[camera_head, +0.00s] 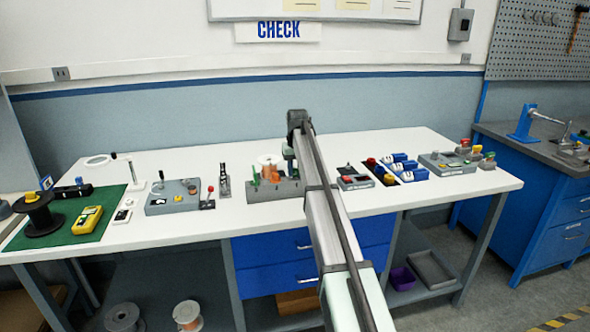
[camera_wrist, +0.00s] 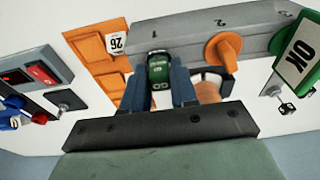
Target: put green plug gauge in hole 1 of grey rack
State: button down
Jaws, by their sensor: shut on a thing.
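My gripper (camera_wrist: 158,88) is shut on the green plug gauge (camera_wrist: 159,68), its blue-grey fingers on either side of it. The gauge is at the end of the grey rack (camera_wrist: 190,32) marked 1, beside that number in the wrist view. I cannot tell whether its lower end is inside hole 1, as that part is hidden. An orange plug gauge (camera_wrist: 222,48) stands at the number 2. In the head view the grey rack (camera_head: 272,193) is mid-table, with my arm over its right end.
A copper-coloured spool is partly hidden behind my gripper.

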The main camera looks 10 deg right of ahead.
jog(key=shift+f, duration=0.1)
jog(key=c, duration=0.8)
grip_release()
notch_tip(320, 180, up, 14)
jog(key=s, duration=0.2)
jog(key=shift+f, duration=0.15)
